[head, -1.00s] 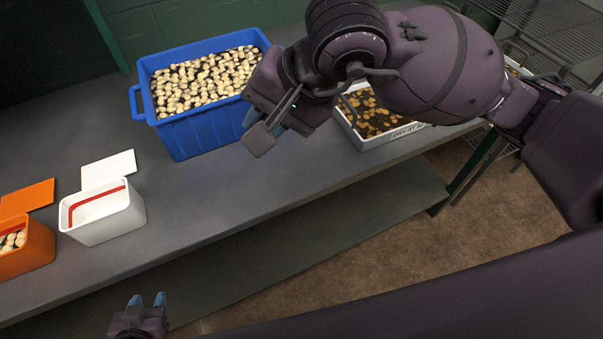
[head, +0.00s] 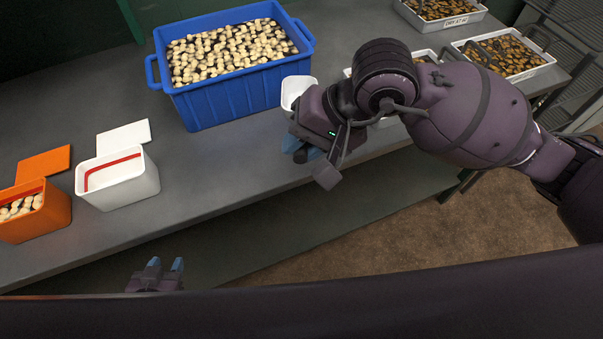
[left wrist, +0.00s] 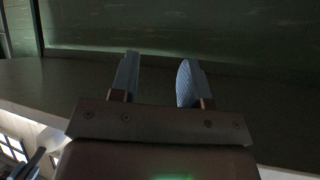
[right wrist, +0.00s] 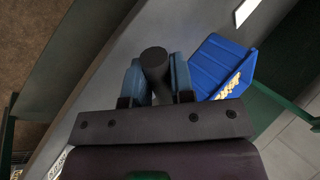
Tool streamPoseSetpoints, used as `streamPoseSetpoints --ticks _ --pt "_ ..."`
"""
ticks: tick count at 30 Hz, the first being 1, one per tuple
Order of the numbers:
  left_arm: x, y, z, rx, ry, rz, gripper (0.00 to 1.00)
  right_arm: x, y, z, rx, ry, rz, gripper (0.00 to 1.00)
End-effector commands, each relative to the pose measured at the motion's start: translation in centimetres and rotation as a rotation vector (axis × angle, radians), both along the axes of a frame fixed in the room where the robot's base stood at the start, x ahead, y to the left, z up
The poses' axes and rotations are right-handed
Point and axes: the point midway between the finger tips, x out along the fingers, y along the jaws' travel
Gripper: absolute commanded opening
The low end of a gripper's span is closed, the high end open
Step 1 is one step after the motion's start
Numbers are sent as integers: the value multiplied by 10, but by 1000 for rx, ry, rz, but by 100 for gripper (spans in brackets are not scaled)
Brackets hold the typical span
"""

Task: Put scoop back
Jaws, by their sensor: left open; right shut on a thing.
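My right gripper (head: 300,150) is over the table, in front of the blue bin. In the right wrist view its blue fingers are shut on a dark round handle (right wrist: 155,65), which I take for the scoop's handle. The rest of the scoop is hidden. A white cup-like thing (head: 290,88) shows just behind the right gripper in the head view; I cannot tell whether it is the scoop's bowl or a separate container. My left gripper (head: 157,268) is open and empty, low in front of the table's near edge; its spread fingers also show in the left wrist view (left wrist: 157,80).
The blue bin (head: 235,103) full of pale round pieces stands at the back. A white box (head: 125,185) and an orange box (head: 40,222), lids beside them, stand at left. Trays of brown pieces (head: 545,68) are at right, one partly behind my arm. The front middle table is clear.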

Motion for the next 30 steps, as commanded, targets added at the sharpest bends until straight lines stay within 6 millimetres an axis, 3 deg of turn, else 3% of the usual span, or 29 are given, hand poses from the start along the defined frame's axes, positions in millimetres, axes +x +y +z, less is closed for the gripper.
streamPoseSetpoints --ticks 3,7,17,24,30 --pt "2 -1 0 0 -6 -2 43 -1 0 -28 1 6 -1 0" --pt "3 -1 1 -1 -9 -3 43 -1 0 -48 1 3 0 0" --pt "3 -1 -3 0 -3 -4 43 0 0 -70 0 2 -1 0" --pt "1 -1 -8 1 6 -5 43 -1 0 -102 0 2 0 0" --pt "3 -1 -6 2 2 -6 43 0 0 -103 1 -2 0 0"
